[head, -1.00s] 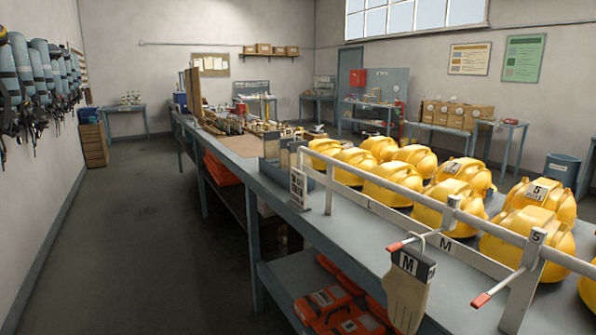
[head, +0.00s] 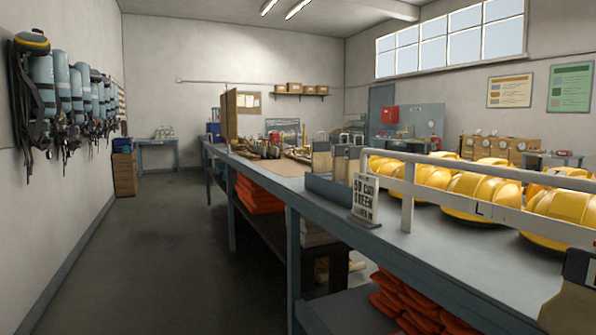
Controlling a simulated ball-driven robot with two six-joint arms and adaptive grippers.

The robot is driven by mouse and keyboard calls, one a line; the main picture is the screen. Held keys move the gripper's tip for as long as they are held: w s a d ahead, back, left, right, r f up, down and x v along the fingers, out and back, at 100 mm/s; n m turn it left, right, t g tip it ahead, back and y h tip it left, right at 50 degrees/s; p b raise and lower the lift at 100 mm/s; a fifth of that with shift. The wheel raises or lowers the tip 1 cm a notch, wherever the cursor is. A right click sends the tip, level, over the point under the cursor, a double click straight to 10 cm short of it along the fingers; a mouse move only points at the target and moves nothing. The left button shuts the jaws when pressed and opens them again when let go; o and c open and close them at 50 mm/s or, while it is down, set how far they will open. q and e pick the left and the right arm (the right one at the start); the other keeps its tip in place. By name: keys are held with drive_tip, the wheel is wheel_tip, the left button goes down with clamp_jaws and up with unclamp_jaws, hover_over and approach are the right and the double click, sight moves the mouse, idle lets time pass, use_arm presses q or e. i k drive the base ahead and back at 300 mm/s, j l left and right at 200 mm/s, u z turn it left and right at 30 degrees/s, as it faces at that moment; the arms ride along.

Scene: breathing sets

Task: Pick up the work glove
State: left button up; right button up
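A beige glove-shaped piece with a dark cuff (head: 575,303) hangs at the front of the bench, cut off by the right edge of the head view. Another beige piece with a dark top (head: 321,160) stands upright by the grey holder on the bench; it may be a glove, but I cannot tell for sure. A small pale yellow item (head: 322,270) shows low under the bench, partly hidden and too small to identify. Neither of my grippers is in view.
The long bench (head: 425,248) runs along the right, with a white rail (head: 407,200), a small sign (head: 364,198) and yellow helmets (head: 480,197). Orange items (head: 410,305) lie on its lower shelf. Breathing sets (head: 62,92) hang on the left wall. The aisle floor (head: 170,250) is clear.

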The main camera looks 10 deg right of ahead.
sight(352, 154)
drive_tip(key=i+j+u, duration=0.3)
drive_tip(key=i, duration=0.5)
drive_tip(key=i+u, duration=0.25)
drive_tip(key=i, duration=0.5)
drive_tip(key=i+j+z, duration=0.1)
drive_tip(key=i+z, duration=0.35)
drive_tip(key=i+j+z, duration=0.2)
drive_tip(key=z, duration=0.2)
drive_tip(key=i+j+z, duration=0.45)
drive_tip(key=l, duration=0.1)
